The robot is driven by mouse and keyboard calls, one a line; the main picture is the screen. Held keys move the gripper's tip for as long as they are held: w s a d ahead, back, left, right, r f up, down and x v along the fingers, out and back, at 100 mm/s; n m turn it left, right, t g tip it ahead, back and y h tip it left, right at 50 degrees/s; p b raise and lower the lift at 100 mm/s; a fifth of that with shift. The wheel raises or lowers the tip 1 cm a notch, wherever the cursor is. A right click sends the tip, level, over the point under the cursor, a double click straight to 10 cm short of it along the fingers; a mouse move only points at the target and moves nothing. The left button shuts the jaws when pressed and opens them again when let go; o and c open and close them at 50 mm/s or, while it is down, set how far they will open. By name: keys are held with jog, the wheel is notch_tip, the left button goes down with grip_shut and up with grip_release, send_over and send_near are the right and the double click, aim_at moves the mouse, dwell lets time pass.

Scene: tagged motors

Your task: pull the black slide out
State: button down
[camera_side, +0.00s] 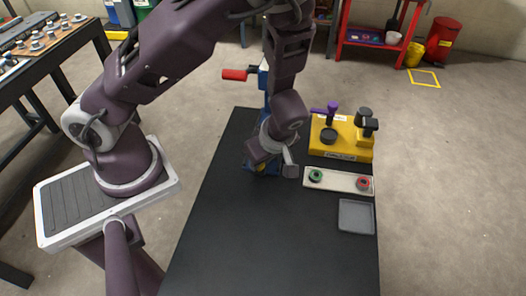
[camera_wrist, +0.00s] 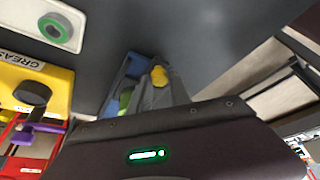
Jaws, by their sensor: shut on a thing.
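The blue device (camera_side: 247,165), with a red handle (camera_side: 234,75), stands at the back left edge of the black table, mostly behind my arm. My gripper (camera_side: 262,167) is down low at its base. In the wrist view my gripper (camera_wrist: 158,92) is shut on a small part at the blue device (camera_wrist: 118,82). A yellow piece (camera_wrist: 159,76) shows right at the fingertips, and a green piece (camera_wrist: 125,99) shows beside them. I cannot make out the black slide clearly; the fingers hide what lies between them.
To the right stand a yellow grease station (camera_side: 341,152) with a purple lever (camera_side: 332,108), a button panel (camera_side: 340,181) with green and red buttons, and a grey tray (camera_side: 356,216). The front of the black table (camera_side: 270,240) is clear.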

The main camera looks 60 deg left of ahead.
jog(key=shift+s+d, duration=0.15)
jog(key=shift+d, duration=0.1)
jog(key=c, duration=1.5)
grip_release()
jog(key=shift+o, duration=1.3)
jog(key=v, duration=0.7)
